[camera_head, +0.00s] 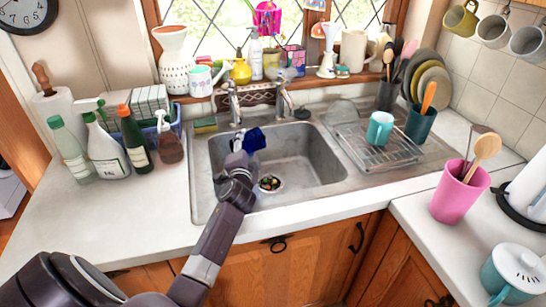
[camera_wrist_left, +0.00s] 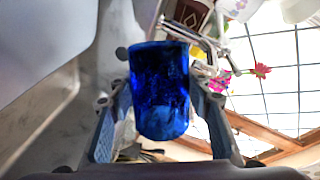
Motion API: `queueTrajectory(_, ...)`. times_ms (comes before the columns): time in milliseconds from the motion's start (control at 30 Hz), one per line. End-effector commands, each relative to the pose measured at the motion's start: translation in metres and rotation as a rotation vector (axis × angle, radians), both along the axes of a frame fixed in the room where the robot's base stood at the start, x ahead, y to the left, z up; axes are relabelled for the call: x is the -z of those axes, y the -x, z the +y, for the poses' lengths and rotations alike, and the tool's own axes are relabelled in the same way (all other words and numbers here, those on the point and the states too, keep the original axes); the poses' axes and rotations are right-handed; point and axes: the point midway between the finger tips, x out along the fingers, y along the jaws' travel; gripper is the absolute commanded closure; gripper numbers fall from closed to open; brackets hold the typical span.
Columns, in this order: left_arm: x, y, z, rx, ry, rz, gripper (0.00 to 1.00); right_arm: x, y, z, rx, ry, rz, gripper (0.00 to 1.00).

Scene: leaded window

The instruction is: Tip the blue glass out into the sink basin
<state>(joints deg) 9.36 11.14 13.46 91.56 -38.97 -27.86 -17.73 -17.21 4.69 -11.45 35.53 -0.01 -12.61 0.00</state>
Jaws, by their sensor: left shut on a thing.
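The blue glass (camera_head: 255,141) is dark blue and see-through. It is held above the left part of the metal sink basin (camera_head: 312,158) and looks tilted. My left gripper (camera_head: 241,149) is shut on it. In the left wrist view the blue glass (camera_wrist_left: 160,92) sits between the two fingers of my left gripper (camera_wrist_left: 160,122). I cannot tell whether anything is in the glass. My right gripper is not in view.
Taps (camera_head: 284,100) rise behind the basin. A drain (camera_head: 270,183) with bits in it lies on its floor. A dish rack (camera_head: 378,150) with a teal mug (camera_head: 380,128) stands at right. Bottles (camera_head: 134,137) crowd the left counter; its front is clear.

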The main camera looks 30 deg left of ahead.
Motion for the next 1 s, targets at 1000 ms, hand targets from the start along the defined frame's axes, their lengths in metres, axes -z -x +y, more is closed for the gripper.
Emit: queueTrajectory(1000,0.010,-0.006,-0.008,0.000,-0.174,0.126,0.88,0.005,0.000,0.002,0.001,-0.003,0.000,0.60)
